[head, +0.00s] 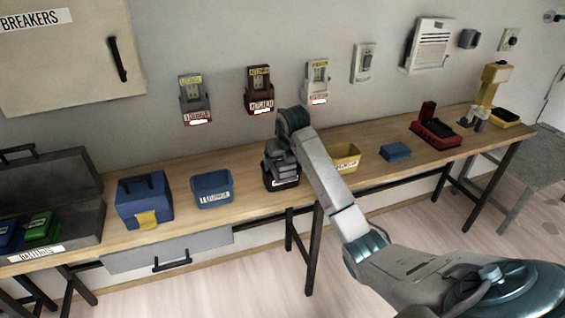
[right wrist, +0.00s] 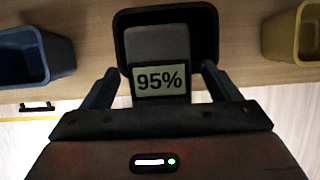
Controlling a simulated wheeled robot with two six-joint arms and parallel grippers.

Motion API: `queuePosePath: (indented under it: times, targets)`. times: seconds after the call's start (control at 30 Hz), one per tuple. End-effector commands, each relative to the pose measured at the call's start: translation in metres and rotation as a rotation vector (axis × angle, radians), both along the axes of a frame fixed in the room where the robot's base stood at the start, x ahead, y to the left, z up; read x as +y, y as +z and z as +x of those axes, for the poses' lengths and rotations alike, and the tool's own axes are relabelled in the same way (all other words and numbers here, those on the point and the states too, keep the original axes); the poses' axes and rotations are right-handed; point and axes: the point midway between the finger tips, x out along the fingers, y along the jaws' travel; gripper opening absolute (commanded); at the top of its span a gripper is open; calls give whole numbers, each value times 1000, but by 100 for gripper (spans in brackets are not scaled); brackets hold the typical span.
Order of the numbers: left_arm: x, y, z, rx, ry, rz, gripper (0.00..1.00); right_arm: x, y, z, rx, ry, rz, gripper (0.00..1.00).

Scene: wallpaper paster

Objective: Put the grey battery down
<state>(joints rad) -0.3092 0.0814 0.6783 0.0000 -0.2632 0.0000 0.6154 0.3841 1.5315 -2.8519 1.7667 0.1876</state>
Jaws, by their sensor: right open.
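The grey battery (right wrist: 157,43) shows in the right wrist view, with a small "95%" display on its near end. It lies over the black bin (right wrist: 206,42), within the bin's outline; how deep it sits I cannot tell. My right gripper (right wrist: 160,85) is open, with one finger on each side of the battery and visible gaps between. In the head view my right gripper (head: 277,164) is right above the black bin (head: 283,184) on the workbench, and I cannot clearly make out the battery there. My left gripper is not in view.
A blue bin (head: 212,190) stands left of the black bin and a yellow bin (head: 346,158) right of it, on the wooden workbench (head: 250,204). Several wall chargers (head: 260,88) hang behind. A blue box (head: 145,200) and an open grey case (head: 50,190) stand further left.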

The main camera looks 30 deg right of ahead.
Motion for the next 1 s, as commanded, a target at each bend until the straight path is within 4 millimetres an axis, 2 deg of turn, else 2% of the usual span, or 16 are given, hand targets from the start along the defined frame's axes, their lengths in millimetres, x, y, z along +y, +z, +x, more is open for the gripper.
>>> queuePosePath:
  times: [0.13, 0.37, 0.7, 1.0]
  targets:
    - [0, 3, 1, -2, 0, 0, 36, -2, -10, 4, -1, 1, -2, 83]
    - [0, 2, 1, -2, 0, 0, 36, -2, -12, 5, -3, 1, -1, 83]
    - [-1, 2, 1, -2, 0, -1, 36, -2, -10, 5, -4, 1, -1, 16]
    - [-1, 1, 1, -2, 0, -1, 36, -2, -8, 5, -4, 0, -1, 16]
